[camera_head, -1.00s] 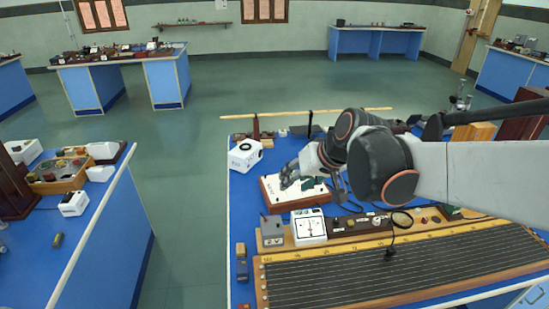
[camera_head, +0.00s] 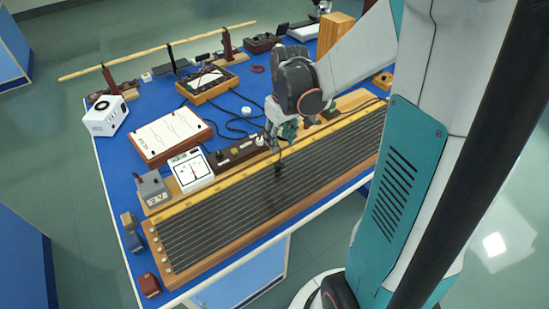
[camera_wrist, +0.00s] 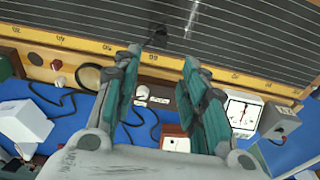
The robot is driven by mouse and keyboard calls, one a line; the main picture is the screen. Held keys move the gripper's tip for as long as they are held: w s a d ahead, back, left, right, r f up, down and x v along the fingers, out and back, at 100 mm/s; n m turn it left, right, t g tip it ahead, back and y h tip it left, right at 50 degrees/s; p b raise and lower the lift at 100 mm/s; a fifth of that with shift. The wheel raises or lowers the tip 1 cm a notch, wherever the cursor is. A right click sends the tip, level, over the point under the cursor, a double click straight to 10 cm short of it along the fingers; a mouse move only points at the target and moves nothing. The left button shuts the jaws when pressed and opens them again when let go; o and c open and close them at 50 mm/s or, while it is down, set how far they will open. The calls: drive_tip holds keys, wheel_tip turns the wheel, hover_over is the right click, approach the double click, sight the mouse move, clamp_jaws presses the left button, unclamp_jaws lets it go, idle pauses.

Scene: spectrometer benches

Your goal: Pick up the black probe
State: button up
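The black probe (camera_head: 278,170) stands on the long wire board (camera_head: 197,258), whose dark top has several parallel wires and a yellow scale along its back edge. In the wrist view the probe (camera_wrist: 157,39) is a small dark shape just beyond the fingertips, between them in line; its dark shadow lies beside it. My gripper (camera_wrist: 160,58) is open, with a clear gap between its two green-padded fingers and nothing held. In the head view my gripper (camera_head: 277,139) is above the board's back edge, just behind the probe. The probe's lower end is hard to make out.
Behind the board are a white-faced meter (camera_head: 191,171), a grey box (camera_head: 153,188), a dark terminal strip (camera_head: 232,155) and a white-topped board (camera_head: 172,135). Black cables (camera_head: 228,118) run across the blue table. A red block (camera_head: 149,285) lies at the near left corner.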

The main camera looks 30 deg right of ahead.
drive_tip(key=b, duration=0.2)
hover_over(278, 164)
wheel_tip(278, 164, down, 8)
drive_tip(key=shift+w+r, duration=0.15)
drive_tip(key=shift+r, duration=0.1)
drive_tip(key=shift+f+b, duration=1.4)
drive_tip(key=shift+f, duration=1.3)
drive_tip(key=shift+r, duration=0.1)
drive_tip(key=shift+c, duration=0.3)
clamp_jaws()
